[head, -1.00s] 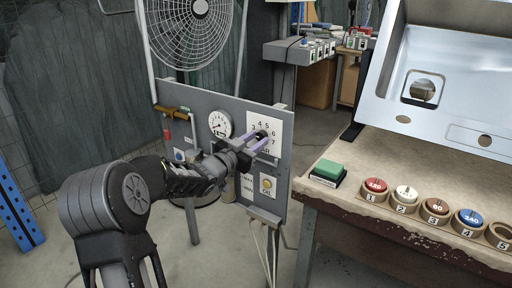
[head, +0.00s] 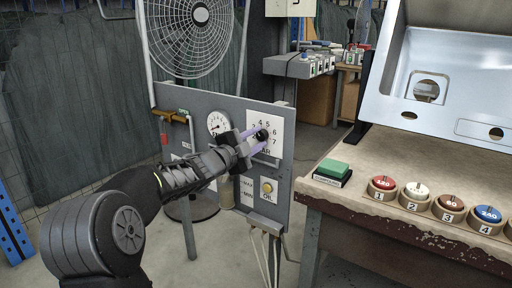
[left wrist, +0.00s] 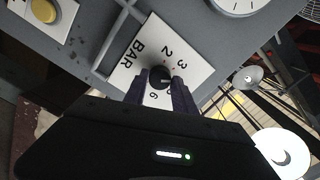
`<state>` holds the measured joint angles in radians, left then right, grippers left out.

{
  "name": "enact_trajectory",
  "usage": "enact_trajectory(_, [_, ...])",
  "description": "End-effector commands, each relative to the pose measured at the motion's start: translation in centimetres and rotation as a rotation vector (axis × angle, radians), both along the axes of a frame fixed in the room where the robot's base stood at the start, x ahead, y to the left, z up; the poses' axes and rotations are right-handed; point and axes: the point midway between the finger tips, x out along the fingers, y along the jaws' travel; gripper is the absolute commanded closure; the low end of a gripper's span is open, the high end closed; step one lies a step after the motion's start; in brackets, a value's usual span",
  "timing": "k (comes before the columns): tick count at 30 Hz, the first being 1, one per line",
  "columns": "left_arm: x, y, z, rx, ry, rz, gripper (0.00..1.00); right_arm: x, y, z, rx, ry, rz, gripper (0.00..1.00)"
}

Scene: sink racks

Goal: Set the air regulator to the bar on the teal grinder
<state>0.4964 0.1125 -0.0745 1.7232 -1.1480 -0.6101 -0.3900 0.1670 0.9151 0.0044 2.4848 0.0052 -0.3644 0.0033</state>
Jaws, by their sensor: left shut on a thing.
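The black air regulator knob (head: 263,135) is on a white number plate (head: 284,126) on the grey panel. In the head view 4, 5, 6 and 7 are readable around it. My left gripper (head: 257,140) has its pale purple fingers shut on the knob. In the left wrist view the knob (left wrist: 160,77) sits between the dark fingers, with BAR, 2, 3 and 6 readable on the plate (left wrist: 148,52); where its mark points is too small to tell. No teal grinder is clearly identifiable. My right gripper is not in view.
A round pressure gauge (head: 217,124) is left of the plate. A yellow button (head: 267,187) is below it, beside a small rail (head: 264,161). A green block (head: 333,168) and numbered discs in holders line the bench (head: 340,196) at right. A fan (head: 190,35) stands behind.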

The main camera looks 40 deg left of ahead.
Motion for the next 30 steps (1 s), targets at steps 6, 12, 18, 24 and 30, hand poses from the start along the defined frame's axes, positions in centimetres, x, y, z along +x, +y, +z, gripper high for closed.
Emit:
enact_trajectory(6, [0.0,0.0,-0.3,0.148,0.004,-0.001,1.00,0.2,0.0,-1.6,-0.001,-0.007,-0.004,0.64])
enact_trajectory(12, [0.0,0.0,-0.2,0.225,0.007,0.000,1.00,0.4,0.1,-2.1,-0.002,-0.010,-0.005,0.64])
enact_trajectory(18, [0.0,0.0,-0.1,0.251,0.009,0.000,1.00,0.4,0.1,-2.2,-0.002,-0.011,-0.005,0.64])
enact_trajectory(24, [0.0,0.0,-0.1,0.252,0.009,0.000,1.00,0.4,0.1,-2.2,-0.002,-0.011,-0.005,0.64])
enact_trajectory(30, [0.0,0.0,-0.1,0.251,0.009,0.000,0.61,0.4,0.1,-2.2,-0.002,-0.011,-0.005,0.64])
